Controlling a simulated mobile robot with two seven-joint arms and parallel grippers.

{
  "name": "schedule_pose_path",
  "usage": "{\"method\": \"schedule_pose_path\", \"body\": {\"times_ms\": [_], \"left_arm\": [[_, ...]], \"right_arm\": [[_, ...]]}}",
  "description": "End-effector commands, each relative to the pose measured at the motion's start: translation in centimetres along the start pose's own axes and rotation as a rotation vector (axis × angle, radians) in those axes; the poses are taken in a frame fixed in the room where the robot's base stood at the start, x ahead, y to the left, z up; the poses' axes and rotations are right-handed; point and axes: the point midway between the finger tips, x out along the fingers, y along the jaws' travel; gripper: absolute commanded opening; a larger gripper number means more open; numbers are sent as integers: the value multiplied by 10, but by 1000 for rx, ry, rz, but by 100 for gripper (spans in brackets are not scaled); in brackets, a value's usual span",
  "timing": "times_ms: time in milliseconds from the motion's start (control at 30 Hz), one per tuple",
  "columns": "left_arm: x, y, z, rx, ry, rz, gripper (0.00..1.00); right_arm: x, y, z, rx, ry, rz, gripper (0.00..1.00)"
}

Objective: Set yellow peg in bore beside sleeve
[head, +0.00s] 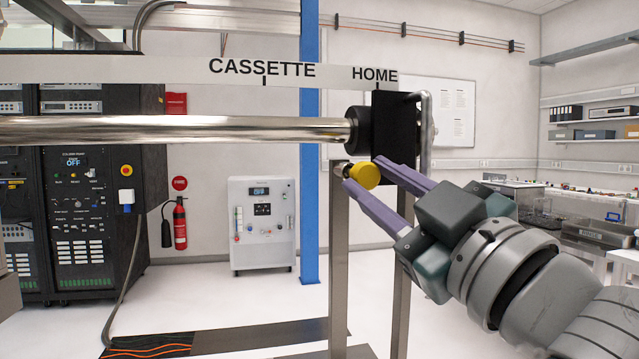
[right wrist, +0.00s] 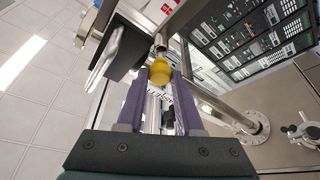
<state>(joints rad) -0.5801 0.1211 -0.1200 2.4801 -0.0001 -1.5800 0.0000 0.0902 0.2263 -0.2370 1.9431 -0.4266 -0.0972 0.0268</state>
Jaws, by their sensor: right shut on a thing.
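The yellow peg (head: 366,175) has a round yellow head and sits between the fingertips of my right gripper (head: 363,172), below the black block. In the right wrist view the yellow peg (right wrist: 160,71) shows between the two purple fingers of my right gripper (right wrist: 159,77), which is shut on it. A small metal part shows just past the head; I cannot tell whether it is the peg's shank or a fitting. The bore is not clearly visible. A dark collar (head: 352,131) at the rod's end may be the sleeve. My left gripper is not in view.
A long steel rod (head: 180,130) ends at the black block (head: 398,135) under the HOME label. A bent metal handle (head: 427,125) stands beside the block. Steel posts (head: 338,260) rise below. A blue column (head: 309,190) is behind.

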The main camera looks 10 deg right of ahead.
Motion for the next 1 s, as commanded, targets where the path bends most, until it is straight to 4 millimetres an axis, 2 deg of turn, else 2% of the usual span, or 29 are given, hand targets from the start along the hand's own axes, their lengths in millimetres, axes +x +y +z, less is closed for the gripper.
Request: {"method": "schedule_pose_path", "body": {"times_ms": [1000], "left_arm": [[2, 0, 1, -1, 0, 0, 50]], "right_arm": [[11, 0, 4, 0, 1, 0, 0]]}}
